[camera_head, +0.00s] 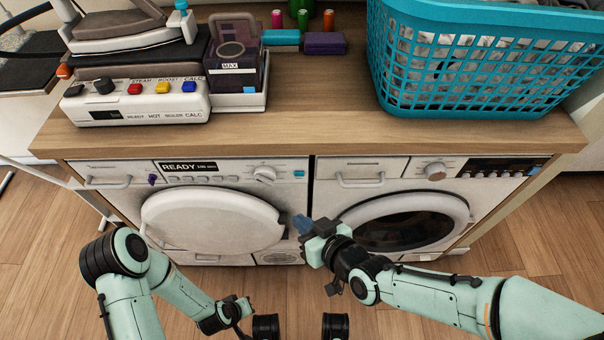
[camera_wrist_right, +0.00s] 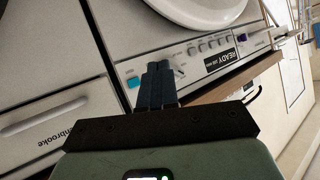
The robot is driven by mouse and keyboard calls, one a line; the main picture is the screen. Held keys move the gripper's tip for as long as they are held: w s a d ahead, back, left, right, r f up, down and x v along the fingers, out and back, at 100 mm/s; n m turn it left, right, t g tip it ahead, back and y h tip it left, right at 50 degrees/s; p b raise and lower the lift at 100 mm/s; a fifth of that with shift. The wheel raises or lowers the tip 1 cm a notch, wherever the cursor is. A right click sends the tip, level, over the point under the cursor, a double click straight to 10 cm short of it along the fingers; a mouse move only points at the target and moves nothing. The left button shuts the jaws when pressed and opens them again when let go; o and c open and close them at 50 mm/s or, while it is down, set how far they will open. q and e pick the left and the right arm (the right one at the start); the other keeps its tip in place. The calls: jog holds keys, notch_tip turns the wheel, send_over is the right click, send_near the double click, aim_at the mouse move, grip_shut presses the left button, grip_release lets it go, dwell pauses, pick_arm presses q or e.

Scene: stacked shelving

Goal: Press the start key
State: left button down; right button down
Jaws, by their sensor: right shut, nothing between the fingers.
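A small teal key (camera_head: 299,173) is at the right end of the left machine's control panel (camera_head: 225,172); no label on it is legible. The panel's display (camera_head: 188,166) reads READY. In the right wrist view the teal key (camera_wrist_right: 133,83) is just left of the fingers. My right gripper (camera_head: 301,223) is shut and empty, below the key in the head view, in front of the machines; any contact with the panel cannot be seen. The right gripper's dark blue fingers (camera_wrist_right: 158,72) are together in the wrist view. My left gripper (camera_head: 238,312) is low, its jaws unclear.
The left machine's white round door (camera_head: 212,220) bulges below the panel. A second machine with a dark door (camera_head: 408,230) stands on the right. The wooden top (camera_head: 305,120) holds a teal basket (camera_head: 440,100), an iron station (camera_head: 135,105) and spools (camera_head: 303,20).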

aim_at(299, 174)
jog(key=w, duration=0.9)
dwell(0.4)
jog(key=shift+w, duration=0.1)
dwell(1.7)
jog(key=shift+w, duration=0.25)
